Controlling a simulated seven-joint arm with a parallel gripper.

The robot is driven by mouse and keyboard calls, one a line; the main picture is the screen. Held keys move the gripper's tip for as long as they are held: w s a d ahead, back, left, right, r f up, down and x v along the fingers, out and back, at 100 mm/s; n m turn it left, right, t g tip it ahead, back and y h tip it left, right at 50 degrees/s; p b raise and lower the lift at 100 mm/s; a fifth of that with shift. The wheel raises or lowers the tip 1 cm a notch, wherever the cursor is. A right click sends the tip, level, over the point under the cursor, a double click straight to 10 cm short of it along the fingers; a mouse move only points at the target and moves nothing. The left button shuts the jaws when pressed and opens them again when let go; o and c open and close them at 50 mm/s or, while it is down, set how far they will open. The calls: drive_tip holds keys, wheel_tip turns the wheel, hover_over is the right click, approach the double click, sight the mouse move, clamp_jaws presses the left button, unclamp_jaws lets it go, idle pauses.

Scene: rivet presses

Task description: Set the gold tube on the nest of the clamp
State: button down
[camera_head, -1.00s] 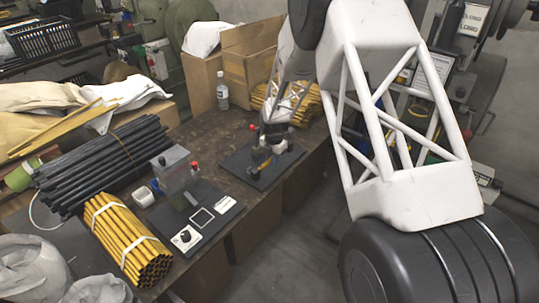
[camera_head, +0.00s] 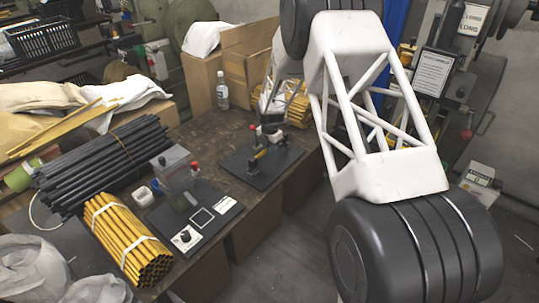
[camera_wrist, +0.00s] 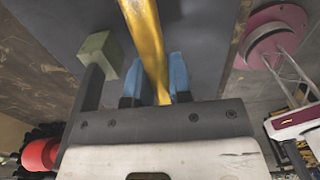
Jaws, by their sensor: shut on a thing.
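The gold tube (camera_wrist: 146,35) is pinched between the blue fingertips of my gripper (camera_wrist: 159,82) in the wrist view. It runs from the jaws to the top of the picture, above a dark plate. In the head view my gripper (camera_head: 269,132) is over the far black base plate (camera_head: 262,178), which carries an upright fixture that looks like the clamp. A yellow piece, perhaps the tube, shows low there. A pale green block (camera_wrist: 97,54) on a dark post stands left of the tube in the wrist view. I cannot make out the nest or whether the tube touches it.
A second fixture with a grey head (camera_head: 171,162) and a control panel (camera_head: 203,217) stands nearer on the bench. Bundles of gold tubes (camera_head: 125,240) and black tubes (camera_head: 100,162) lie left. A bottle (camera_head: 222,95) and cardboard boxes (camera_head: 250,60) stand behind.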

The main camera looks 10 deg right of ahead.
sight(269, 160)
drive_tip(key=shift+f, duration=1.75)
drive_tip(key=shift+f, duration=0.1)
drive_tip(key=c, duration=1)
unclamp_jaws()
drive_tip(key=shift+c, duration=0.2)
wheel_tip(269, 160, up, 12)
drive_tip(key=shift+r, duration=0.1)
